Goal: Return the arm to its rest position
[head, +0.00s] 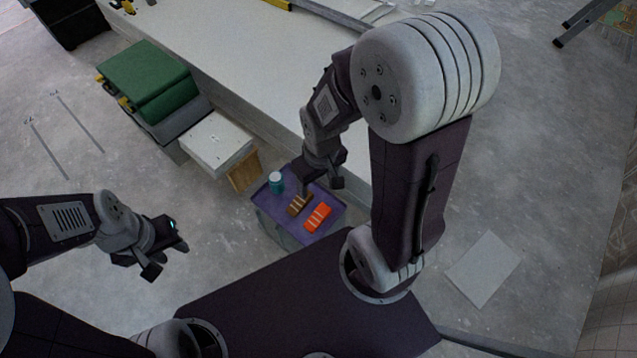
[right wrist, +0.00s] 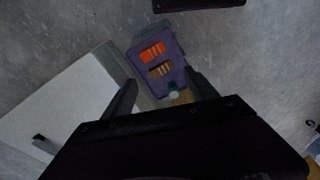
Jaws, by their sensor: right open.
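My right arm is raised and bent, and its gripper (head: 320,184) is open and empty above the small purple-topped stand (head: 268,204). In the right wrist view the two fingers of that gripper (right wrist: 161,80) are spread apart, with the stand (right wrist: 171,40) seen between and beyond them. My left arm comes in from the left, low over the floor. Its gripper (head: 167,260) has its fingertips apart and holds nothing that I can see.
On the stand are a teal container (head: 276,183), a brown striped block (head: 299,204) and an orange striped block (head: 318,217). A long white bench (head: 235,60) runs behind. Green cases (head: 150,80) and a white box (head: 215,142) stand left. A pale sheet (head: 485,268) lies on the floor right.

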